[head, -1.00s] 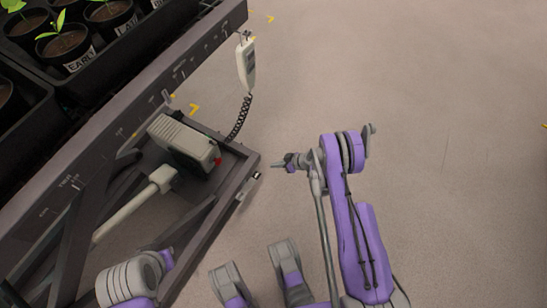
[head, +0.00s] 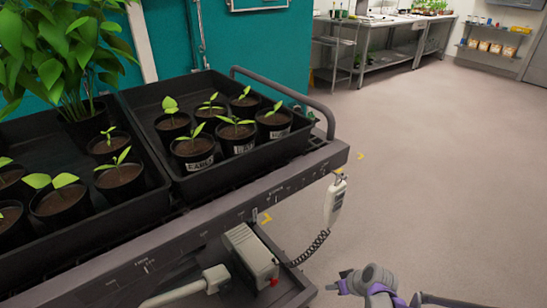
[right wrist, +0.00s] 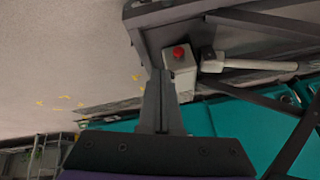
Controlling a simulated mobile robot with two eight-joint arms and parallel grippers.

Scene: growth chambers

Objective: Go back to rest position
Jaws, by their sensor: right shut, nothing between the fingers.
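My right gripper (head: 333,286) shows small at the bottom of the head view, right of the cart, in front of my purple and grey arm links. In the right wrist view my right gripper (right wrist: 161,75) has its two dark fingers together with nothing between them. The fingers point toward the cart's underside, and a grey control box (right wrist: 180,72) with a red button shows just beyond and beside their tips. My left gripper does not show in the current views.
A grey cart (head: 200,232) with black trays (head: 232,171) of potted seedlings fills the left. A handset (head: 335,200) hangs on a coiled cord at its corner, close to my right arm. Open floor (head: 450,160) lies to the right; metal benches (head: 385,68) stand at the back.

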